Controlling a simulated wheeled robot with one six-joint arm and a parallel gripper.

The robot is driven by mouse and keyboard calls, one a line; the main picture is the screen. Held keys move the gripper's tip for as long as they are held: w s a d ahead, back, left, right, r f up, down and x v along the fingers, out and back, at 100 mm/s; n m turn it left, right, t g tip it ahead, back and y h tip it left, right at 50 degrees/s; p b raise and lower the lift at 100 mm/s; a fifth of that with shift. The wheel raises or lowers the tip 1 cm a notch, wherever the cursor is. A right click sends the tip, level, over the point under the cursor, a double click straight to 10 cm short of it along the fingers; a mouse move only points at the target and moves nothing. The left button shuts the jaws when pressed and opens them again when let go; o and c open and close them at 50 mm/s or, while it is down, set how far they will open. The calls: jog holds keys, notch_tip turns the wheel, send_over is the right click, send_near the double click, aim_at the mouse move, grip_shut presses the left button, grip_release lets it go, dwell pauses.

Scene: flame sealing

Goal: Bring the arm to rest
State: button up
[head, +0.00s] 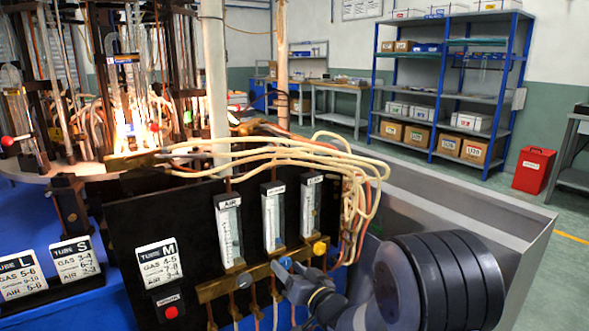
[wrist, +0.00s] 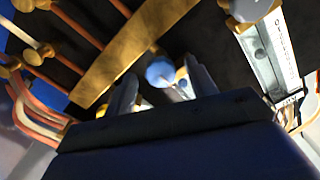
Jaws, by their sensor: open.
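My gripper (head: 287,268) is at the lower middle of the head view, in front of the brass valve bar (head: 212,290) on the black panel (head: 120,220). In the wrist view my gripper (wrist: 162,82) is open, with one finger on each side of a blue knob (wrist: 160,72). The blue knob also shows in the head view (head: 285,262), at the fingertips. I cannot tell whether the fingers touch it. My arm comes in from the lower right.
Three flowmeters (head: 273,218) stand above the bar, with a yellow knob (head: 319,248) to the right. Cream hoses (head: 290,150) loop above. Flames (head: 125,120) burn in the machine at upper left.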

jog(key=n+b, duration=0.2)
jog(key=n, duration=0.3)
jog(key=shift+p+v, duration=0.35)
jog(key=shift+v, duration=1.7)
jog(key=shift+d+f, duration=0.1)
jog(key=shift+f, duration=0.05)
